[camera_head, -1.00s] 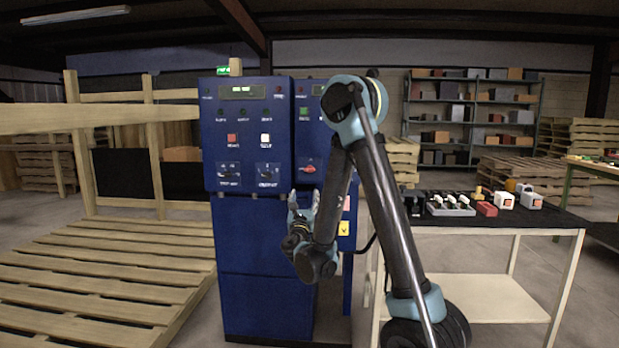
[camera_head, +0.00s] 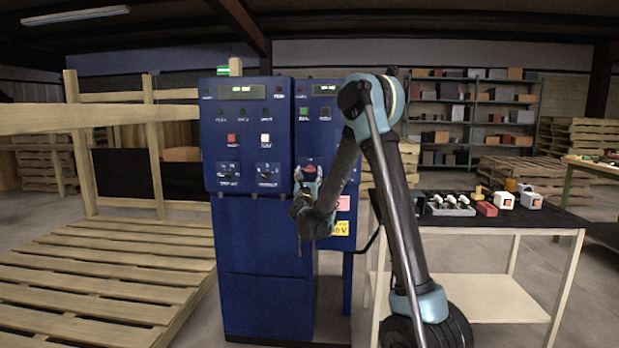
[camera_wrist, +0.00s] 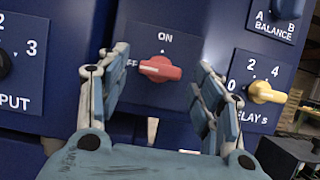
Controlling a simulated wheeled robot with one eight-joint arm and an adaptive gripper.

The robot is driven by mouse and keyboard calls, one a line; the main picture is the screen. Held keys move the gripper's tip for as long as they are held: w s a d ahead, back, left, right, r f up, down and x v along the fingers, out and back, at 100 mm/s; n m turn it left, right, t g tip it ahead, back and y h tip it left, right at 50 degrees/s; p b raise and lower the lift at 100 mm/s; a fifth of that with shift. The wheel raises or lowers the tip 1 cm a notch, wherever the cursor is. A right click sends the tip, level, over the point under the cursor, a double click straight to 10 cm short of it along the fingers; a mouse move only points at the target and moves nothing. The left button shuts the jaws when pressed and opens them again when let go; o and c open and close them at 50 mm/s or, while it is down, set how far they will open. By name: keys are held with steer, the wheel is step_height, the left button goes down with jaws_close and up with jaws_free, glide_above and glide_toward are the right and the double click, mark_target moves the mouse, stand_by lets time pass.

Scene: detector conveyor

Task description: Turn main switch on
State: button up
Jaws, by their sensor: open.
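The main switch is a red rotary knob (camera_wrist: 160,69) on a dark grey plate marked ON at the top and OFF at the left. Its narrow end points left, toward OFF. In the head view the red knob (camera_head: 309,169) shows on the right blue cabinet, just above my gripper (camera_head: 308,187). In the wrist view my gripper (camera_wrist: 160,98) is open, with one finger on each side of the knob and apart from it. The knob lies beyond the fingers' gap, and I cannot tell the exact distance.
A yellow delay knob (camera_wrist: 266,92) is close to the right finger. An INPUT dial (camera_wrist: 5,65) is at the left. The blue cabinet (camera_head: 262,235) stands beside a wooden pallet (camera_head: 110,265). A black-topped table (camera_head: 540,215) with small parts stands at the right.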

steer(key=shift+w+r, duration=0.15)
steer(key=shift+w, duration=0.2)
steer(key=shift+c, duration=0.6)
steer(key=c, duration=0.9)
steer(key=shift+c, duration=0.2)
